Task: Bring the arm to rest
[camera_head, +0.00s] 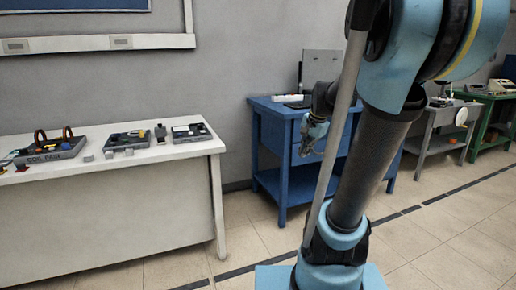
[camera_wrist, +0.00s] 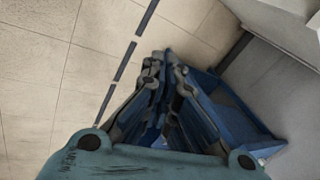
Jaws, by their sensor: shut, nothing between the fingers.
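My arm stands at the right of the head view, its thick links in front of the blue table. My gripper (camera_head: 306,149) hangs near the left front of the blue table, with nothing held in it. In the wrist view my gripper (camera_wrist: 162,62) points away from the camera, its two fingers close together and shut. The tiled floor and part of the blue table (camera_wrist: 236,112) lie beyond the fingers. Part of the gripper's wrist is dark and partly hidden behind my arm's pale rod in the head view.
A white table (camera_head: 120,215) at the left bears several dark trays and a coil set (camera_head: 48,148). The blue table (camera_head: 268,150) stands by the wall. A grey table (camera_head: 432,140) and a green table (camera_head: 492,120) stand at the right. The floor (camera_head: 180,268) between is clear.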

